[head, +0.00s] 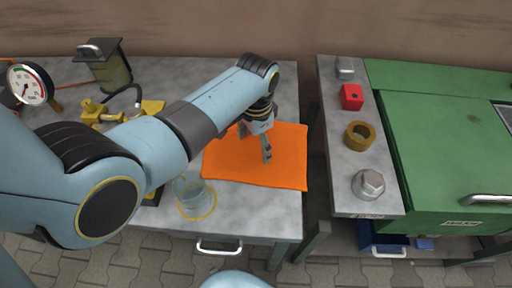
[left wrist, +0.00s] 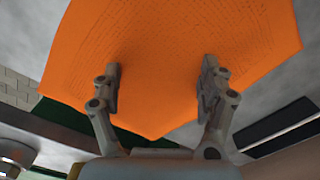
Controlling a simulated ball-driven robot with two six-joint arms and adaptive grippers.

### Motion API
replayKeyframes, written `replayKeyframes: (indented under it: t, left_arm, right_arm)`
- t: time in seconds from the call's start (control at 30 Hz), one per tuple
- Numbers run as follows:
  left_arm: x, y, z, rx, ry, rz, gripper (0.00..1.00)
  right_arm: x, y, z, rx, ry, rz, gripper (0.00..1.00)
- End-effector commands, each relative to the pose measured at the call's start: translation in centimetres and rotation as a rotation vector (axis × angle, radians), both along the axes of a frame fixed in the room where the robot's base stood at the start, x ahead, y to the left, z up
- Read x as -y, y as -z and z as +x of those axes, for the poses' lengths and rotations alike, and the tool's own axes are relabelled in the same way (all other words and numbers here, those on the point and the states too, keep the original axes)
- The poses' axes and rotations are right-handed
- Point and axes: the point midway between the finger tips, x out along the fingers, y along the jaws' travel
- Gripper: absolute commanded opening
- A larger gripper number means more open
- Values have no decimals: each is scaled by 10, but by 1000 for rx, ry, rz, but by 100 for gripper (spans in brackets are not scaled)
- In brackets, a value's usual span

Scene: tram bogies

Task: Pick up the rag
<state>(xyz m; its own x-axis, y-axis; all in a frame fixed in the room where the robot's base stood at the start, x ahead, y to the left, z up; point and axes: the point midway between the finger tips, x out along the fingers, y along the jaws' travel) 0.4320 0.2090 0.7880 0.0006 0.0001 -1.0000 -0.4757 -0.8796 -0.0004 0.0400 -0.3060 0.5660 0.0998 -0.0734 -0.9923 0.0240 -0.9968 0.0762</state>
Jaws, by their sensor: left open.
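The orange rag (head: 290,160) lies flat on the grey metal bench top. My left gripper (head: 256,145) points down over the rag's upper left part, and part of the rag is hidden behind it and the arm. In the left wrist view the rag (left wrist: 165,40) fills the upper middle. There my left gripper (left wrist: 161,75) is open, its two fingers wide apart with only the flat rag showing between and beyond them. I cannot tell whether the fingertips touch the rag. My right gripper is not in view.
A clear glass (head: 190,186) stands left of the rag near the bench's front edge. A pressure gauge (head: 30,84), a dark-lidded container (head: 106,68) and yellow fittings (head: 98,114) stand at left. Across a gap, a second bench holds a red block (head: 352,97), a brass ring (head: 359,136) and a hex nut (head: 368,184).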

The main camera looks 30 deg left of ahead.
Motion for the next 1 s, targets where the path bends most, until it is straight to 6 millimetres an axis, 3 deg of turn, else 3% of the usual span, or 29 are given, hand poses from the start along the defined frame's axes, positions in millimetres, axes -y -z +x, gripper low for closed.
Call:
replayKeyframes:
  t: [0.23,1.0]
  left_arm:
    - [0,3,0,-1,0,0,77]
    - [0,5,-4,-8,0,0,27]
  right_arm:
    - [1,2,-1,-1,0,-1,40]
    - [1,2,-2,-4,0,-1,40]
